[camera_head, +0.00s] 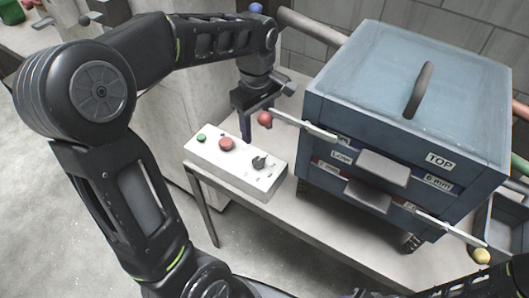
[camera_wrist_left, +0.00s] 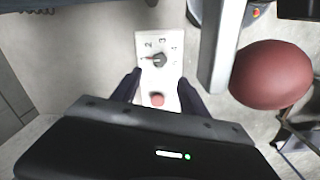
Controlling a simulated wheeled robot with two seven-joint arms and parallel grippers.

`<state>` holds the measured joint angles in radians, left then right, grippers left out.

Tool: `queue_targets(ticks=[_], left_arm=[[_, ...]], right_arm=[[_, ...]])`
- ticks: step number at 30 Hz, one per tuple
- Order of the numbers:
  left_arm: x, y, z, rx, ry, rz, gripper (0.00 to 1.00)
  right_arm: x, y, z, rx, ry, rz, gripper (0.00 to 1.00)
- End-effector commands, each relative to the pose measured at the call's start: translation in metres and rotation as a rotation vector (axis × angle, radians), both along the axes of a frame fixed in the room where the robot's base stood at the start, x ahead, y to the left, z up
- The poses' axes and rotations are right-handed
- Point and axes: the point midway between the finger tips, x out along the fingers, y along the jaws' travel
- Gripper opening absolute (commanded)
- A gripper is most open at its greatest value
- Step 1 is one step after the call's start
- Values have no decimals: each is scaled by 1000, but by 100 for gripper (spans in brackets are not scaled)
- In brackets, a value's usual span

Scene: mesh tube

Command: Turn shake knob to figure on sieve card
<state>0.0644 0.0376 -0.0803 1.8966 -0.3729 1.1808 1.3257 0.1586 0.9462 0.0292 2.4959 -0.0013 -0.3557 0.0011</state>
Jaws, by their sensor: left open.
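The white control box (camera_head: 236,166) stands on the table left of the blue sieve unit (camera_head: 400,95). It carries a green button (camera_head: 201,137), a red button (camera_head: 227,144) and a dark shake knob (camera_head: 259,163). The knob also shows in the left wrist view (camera_wrist_left: 158,60), with figures around it; its pale mark points left. My left gripper (camera_head: 257,118) is open and empty above the box's far side. In the left wrist view its fingers (camera_wrist_left: 160,83) flank the box, with the red button between them.
A lever with a red ball (camera_head: 265,118) sticks out from the sieve unit close to my left gripper; the ball looms large in the left wrist view (camera_wrist_left: 275,75). Another lever ends in a yellow ball (camera_head: 481,256). Bare table lies in front of the sieve unit.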

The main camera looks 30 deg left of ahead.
Motion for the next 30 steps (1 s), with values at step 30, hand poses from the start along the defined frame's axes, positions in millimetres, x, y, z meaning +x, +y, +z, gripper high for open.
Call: queue_targets(ticks=[30], left_arm=[[0, 0, -116, -1, 1, 0, 52]], right_arm=[[0, 0, 1, 0, 0, 0, 36]])
